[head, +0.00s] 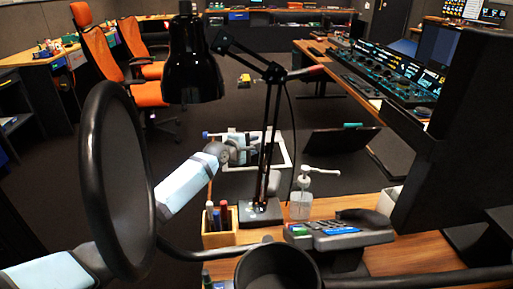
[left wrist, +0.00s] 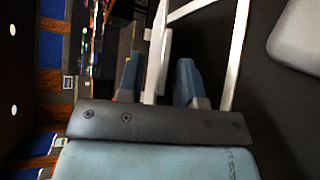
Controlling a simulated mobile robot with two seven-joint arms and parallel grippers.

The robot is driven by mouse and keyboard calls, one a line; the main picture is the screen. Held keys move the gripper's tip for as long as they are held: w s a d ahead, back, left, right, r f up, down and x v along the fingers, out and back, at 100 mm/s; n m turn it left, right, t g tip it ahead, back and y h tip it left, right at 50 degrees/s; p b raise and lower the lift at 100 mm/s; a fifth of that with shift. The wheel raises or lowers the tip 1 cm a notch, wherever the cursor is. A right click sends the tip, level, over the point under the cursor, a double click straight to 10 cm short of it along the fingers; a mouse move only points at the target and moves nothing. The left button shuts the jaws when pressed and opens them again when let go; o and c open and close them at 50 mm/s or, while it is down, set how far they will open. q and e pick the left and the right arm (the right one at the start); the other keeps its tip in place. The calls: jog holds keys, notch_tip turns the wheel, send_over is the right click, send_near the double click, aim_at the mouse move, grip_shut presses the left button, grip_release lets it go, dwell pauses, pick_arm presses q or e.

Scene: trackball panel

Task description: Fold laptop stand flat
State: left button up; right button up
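The laptop stand appears to be the white frame (head: 288,152) beyond the desk lamp's base in the head view. It stands partly behind the lamp arm, and its hinge is hard to make out. In the left wrist view its white bars (left wrist: 237,45) run up the picture. My left gripper (head: 232,137) is at the stand's left side. In the left wrist view the blue fingers of my left gripper (left wrist: 158,80) are apart, with a white bar between them. A dark gap shows between the bar and the right finger. My right gripper is not in view.
A black desk lamp (head: 192,65) rises in front of the stand. A pen box (head: 219,238), a pump bottle (head: 301,203) and a desk phone (head: 340,230) are on the near desk. A large black monitor (head: 445,130) blocks the right side. Orange chairs (head: 102,55) stand farther left.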

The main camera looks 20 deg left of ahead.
pick_arm(q)
jog(key=shift+x, duration=1.05)
grip_shut()
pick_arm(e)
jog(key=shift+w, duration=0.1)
pick_arm(q)
jog(key=shift+f+b, duration=0.3)
jog(key=shift+b, duration=0.1)
jog(key=shift+s+d+f+m+t+b, duration=0.1)
jog(key=shift+s+f+m+t+b, duration=0.1)
jog(key=shift+f+b, duration=0.25)
jog(key=shift+s+d+f+m+t+b, duration=0.1)
jog(key=shift+s+f+t+b, duration=0.1)
jog(key=shift+f, duration=0.35)
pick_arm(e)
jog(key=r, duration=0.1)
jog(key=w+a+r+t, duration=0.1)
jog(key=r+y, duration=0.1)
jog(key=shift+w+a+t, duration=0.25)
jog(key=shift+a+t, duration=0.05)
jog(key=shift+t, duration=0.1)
pick_arm(q)
grip_release()
